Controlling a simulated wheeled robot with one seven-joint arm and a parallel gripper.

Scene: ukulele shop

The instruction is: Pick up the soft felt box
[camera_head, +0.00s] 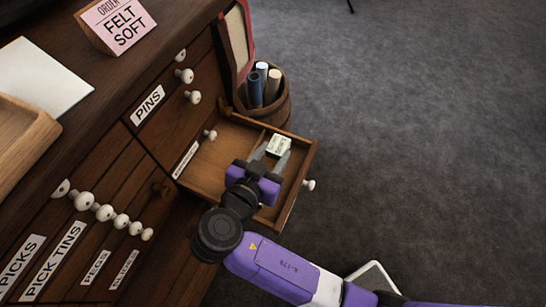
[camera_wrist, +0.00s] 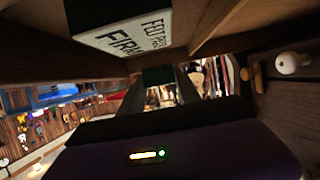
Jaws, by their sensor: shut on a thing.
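My gripper (camera_head: 272,157) reaches into an open wooden drawer (camera_head: 301,160), its fingers spaced apart. In the wrist view, a small dark green block (camera_wrist: 158,75) sits between the fingertips (camera_wrist: 160,85), and the gripper is shut on it. I cannot read any label on it, so I cannot tell whether it is the soft felt box. A white box (camera_head: 279,144) shows at the fingertips in the head view. A white box reading "FELT PICKS FIRM" (camera_wrist: 135,35) is at the top of the wrist view, beside the fingers.
A pink sign reading "ORDER FELT SOFT" (camera_head: 117,24) stands on the cabinet top. Cabinet drawers with white knobs are at left. A wooden bucket (camera_head: 272,108) with rolls stands behind the drawer. The grey floor (camera_head: 430,130) at right is clear.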

